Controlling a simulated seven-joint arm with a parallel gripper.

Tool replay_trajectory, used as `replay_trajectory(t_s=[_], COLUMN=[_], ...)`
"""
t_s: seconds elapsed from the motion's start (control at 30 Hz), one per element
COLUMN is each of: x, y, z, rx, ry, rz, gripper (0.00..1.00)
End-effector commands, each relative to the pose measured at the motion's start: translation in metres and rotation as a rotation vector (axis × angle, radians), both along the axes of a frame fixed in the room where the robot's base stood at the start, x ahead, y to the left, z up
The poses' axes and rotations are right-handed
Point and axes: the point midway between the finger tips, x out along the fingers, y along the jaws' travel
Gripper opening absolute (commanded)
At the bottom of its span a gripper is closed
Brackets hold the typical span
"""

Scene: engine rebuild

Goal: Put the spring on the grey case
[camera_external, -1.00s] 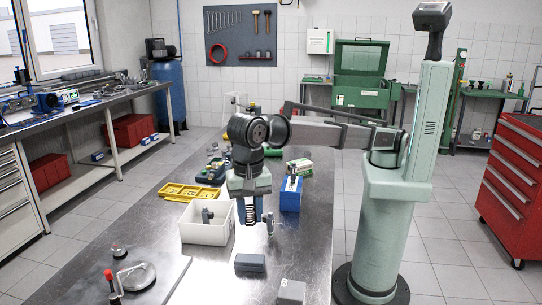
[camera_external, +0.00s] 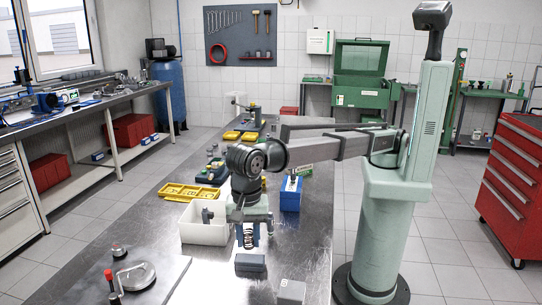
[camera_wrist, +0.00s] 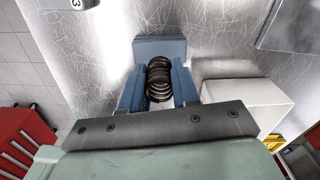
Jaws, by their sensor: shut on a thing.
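The spring (camera_external: 248,239) is a dark coil, held upright between the blue fingers of my gripper (camera_external: 248,232). In the wrist view the spring (camera_wrist: 159,82) sits between the two fingers of my gripper (camera_wrist: 159,92), which are shut on it. The grey case (camera_external: 250,263) is a small blue-grey block on the metal bench, just below the spring in the outside view. In the wrist view the grey case (camera_wrist: 160,46) shows just past the spring and fingertips. I cannot tell how much gap lies between spring and case.
A white bin (camera_external: 205,234) stands close to the left of my gripper. A lighter grey box (camera_external: 291,292) lies at the front right. A plate with a round metal part (camera_external: 136,277) is at the front left. A blue block (camera_external: 290,196) stands behind to the right.

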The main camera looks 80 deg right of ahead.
Motion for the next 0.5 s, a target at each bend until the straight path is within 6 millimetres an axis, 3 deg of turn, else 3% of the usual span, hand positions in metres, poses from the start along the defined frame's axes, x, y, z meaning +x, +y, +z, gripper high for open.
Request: replay_trajectory(t_s=[0.27,0.5], x=[0.0,0.0], y=[-0.001,0.0], z=[-0.031,-0.033], rx=[0.0,0.0], ry=[0.0,0.0], rz=[0.0,0.001], gripper=[0.0,0.0])
